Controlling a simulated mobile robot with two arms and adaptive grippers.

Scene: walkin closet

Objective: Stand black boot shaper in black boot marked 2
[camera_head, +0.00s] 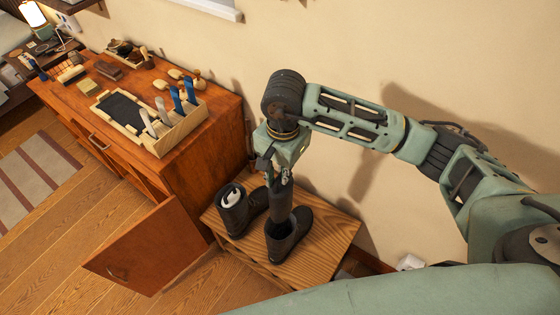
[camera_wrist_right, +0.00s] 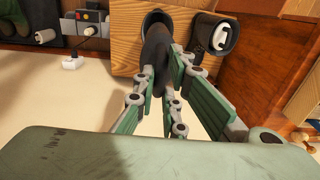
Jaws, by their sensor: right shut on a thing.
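My right gripper (camera_head: 278,178) points down over the wooden bench and is shut on the black boot shaper (camera_head: 281,204). The shaper is roughly upright. Its lower end meets the opening of the right-hand black boot (camera_head: 290,238); I cannot tell how deep it reaches. The wrist view shows the shaper (camera_wrist_right: 156,55) between the fingers (camera_wrist_right: 160,88), in line with that boot's mouth (camera_wrist_right: 157,17). A second black boot (camera_head: 236,215) stands to its left with a white piece (camera_head: 231,197) inside. No number is legible on either boot. My left gripper is not in view.
The wooden bench (camera_head: 328,243) has some clear top at right, against the wall. An orange-brown cabinet (camera_head: 208,150) with an open door (camera_head: 145,248) stands to the left. On it is a wooden tray (camera_head: 176,134) with blue and white upright pieces.

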